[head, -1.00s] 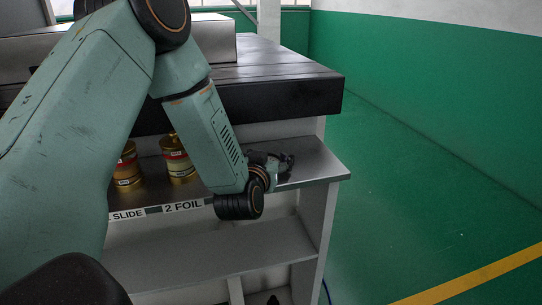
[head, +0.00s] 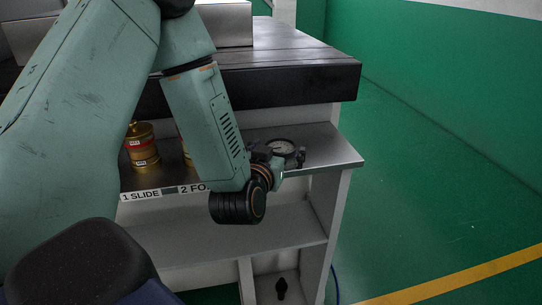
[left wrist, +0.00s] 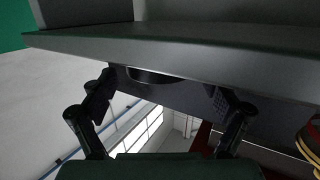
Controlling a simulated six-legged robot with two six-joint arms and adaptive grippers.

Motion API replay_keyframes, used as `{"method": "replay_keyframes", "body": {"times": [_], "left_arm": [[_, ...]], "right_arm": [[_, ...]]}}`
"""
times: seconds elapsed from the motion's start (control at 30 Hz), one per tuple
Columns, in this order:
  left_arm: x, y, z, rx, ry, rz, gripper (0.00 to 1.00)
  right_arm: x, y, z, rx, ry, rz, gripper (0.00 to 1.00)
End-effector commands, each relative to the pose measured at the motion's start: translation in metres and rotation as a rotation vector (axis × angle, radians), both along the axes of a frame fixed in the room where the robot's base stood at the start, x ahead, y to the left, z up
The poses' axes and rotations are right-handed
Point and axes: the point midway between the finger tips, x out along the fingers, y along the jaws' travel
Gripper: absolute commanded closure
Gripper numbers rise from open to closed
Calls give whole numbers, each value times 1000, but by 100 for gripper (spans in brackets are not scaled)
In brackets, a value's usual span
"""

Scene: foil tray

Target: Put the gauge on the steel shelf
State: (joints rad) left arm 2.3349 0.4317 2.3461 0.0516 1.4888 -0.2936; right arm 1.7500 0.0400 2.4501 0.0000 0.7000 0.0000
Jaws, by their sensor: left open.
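The gauge (head: 281,147) has a round pale dial with a dark rim. It lies face up at the right end of the steel shelf (head: 334,155), under the black worktop. My left gripper (head: 281,158) is at the gauge, with its fingers spread. In the left wrist view, which looks upside down, the open fingers (left wrist: 165,92) stand either side of a dark round edge, apparently the gauge (left wrist: 153,77), against the shelf (left wrist: 190,62). I cannot tell whether a finger touches it. My right gripper is not in view.
Gold cans (head: 142,150) stand on the shelf to the left, one partly behind my arm. Labels (head: 141,195) run along the shelf's front edge. A small black object (head: 281,288) is in the lower compartment. The green floor on the right is clear.

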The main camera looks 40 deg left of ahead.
Motion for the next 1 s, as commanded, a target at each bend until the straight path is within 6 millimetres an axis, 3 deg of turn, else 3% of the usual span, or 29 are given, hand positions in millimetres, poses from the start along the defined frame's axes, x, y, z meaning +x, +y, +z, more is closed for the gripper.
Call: {"method": "replay_keyframes", "body": {"times": [0.1, 0.3, 0.77, 0.87, 1.0], "left_arm": [[-22, -8, 3, -1, 3, -1, 12], [-46, -16, 8, 0, 3, 0, 12], [-52, -18, 9, -2, -3, -3, 12], [-45, -25, 22, -23, -34, -37, 12], [-20, -56, 71, -109, -153, -196, 12]], "right_arm": [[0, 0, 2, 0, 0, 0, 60], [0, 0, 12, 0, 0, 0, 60], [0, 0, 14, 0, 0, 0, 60], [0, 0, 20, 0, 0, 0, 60], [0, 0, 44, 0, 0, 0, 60]]}}
